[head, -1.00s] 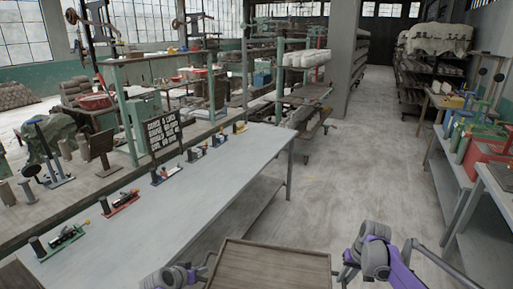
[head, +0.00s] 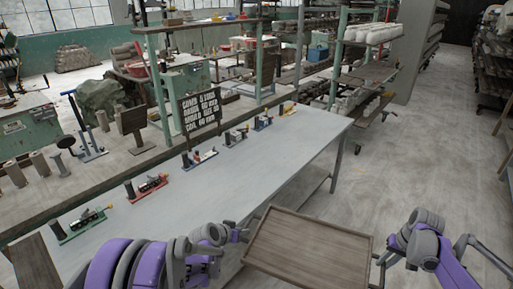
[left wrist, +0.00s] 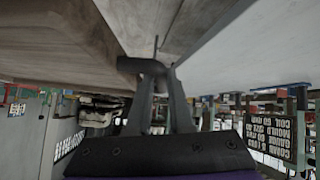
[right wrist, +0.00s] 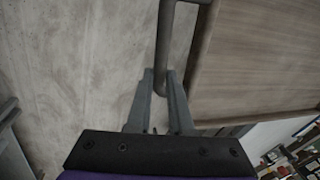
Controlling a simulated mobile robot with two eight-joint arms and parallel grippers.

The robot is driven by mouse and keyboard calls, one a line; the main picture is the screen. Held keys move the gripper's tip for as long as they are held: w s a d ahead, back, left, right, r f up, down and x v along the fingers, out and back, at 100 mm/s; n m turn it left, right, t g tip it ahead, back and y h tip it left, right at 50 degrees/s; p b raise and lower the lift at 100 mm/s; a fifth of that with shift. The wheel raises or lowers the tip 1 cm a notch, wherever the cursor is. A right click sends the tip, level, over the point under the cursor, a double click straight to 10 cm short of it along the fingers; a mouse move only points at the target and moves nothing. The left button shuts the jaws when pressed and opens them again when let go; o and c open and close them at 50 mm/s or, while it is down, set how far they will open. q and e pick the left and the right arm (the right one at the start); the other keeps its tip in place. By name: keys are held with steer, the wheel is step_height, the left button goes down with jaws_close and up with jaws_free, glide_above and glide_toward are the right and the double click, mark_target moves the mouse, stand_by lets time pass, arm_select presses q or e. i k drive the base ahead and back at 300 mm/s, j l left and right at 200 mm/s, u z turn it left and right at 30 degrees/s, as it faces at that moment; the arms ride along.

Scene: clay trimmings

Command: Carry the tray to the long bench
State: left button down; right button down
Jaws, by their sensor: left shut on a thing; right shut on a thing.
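The tray (head: 312,248) is a shallow brown wooden one with a low rim, empty, held in the air beside the long grey bench (head: 262,165). My left gripper (head: 240,233) is shut on the handle at the tray's left side. In the left wrist view its fingers (left wrist: 158,85) close around a dark bar beside the tray (left wrist: 60,45). My right gripper (head: 382,262) is shut on the right-side handle. In the right wrist view its fingers (right wrist: 165,88) hold the grey tube handle next to the tray (right wrist: 262,60). The tray looks slightly tilted in the head view.
Several small clamp-like tools, including a green one (head: 84,225) and a red one (head: 147,186), line the bench's far edge near a dark lettered sign (head: 200,112). The near bench strip is bare. A shelf rack (head: 365,60) stands beyond it. Concrete floor (head: 440,150) is open to the right.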

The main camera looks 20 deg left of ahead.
mark_target(184, 229)
steer(key=i+u, duration=0.1)
steer(key=i, duration=0.65)
steer(key=i+l+u, duration=0.1)
steer(key=i, duration=0.7)
steer(key=l+u, duration=0.1)
steer(key=u, duration=2.2)
